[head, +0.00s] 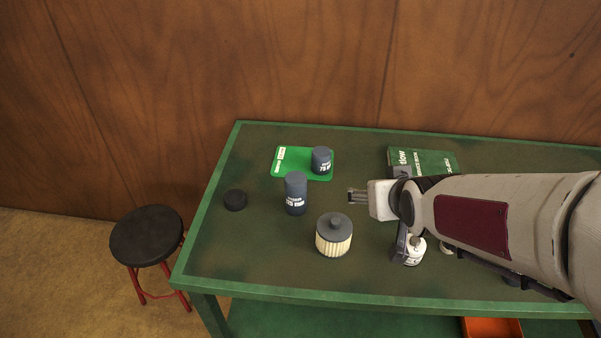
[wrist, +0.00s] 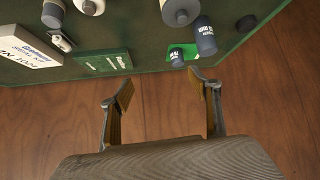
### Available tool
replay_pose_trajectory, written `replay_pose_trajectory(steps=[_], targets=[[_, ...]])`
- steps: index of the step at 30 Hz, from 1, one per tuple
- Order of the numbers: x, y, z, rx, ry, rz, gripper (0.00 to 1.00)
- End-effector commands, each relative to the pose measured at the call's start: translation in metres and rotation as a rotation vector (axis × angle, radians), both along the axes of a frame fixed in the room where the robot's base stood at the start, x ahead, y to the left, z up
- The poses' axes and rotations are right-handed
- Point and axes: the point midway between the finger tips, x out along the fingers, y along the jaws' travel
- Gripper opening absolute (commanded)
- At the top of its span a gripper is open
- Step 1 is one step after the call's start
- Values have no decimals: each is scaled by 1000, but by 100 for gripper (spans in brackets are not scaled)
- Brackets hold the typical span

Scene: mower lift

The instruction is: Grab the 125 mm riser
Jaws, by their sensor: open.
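The 125 mm riser (head: 296,194) is a tall dark grey-blue cylinder with white lettering. It stands upright on the green bench, left of my gripper (head: 357,196). It also shows in the wrist view (wrist: 205,38), above and beyond the right fingertip. My gripper in the wrist view (wrist: 162,80) is open, with nothing between its fingers. It is apart from the riser. A shorter riser (head: 321,160), marked 75 mm, stands on a bright green mat (head: 285,164) behind the tall one.
A pleated cream filter (head: 334,240) with a dark top stands right and in front of the tall riser. A black puck (head: 235,200) lies to its left. A green box (head: 436,160) lies at the back right. A black-topped stool (head: 147,235) stands left of the bench (head: 330,292).

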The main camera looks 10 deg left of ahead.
Motion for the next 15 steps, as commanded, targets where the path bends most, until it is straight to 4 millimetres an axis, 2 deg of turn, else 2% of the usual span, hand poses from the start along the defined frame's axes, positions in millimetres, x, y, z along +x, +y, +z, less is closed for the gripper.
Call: replay_pose_trajectory(steps=[6, 15], targets=[[33, 24, -22, 11, -53, 45, 62], [67, 60, -53, 37, -133, 106, 62]])
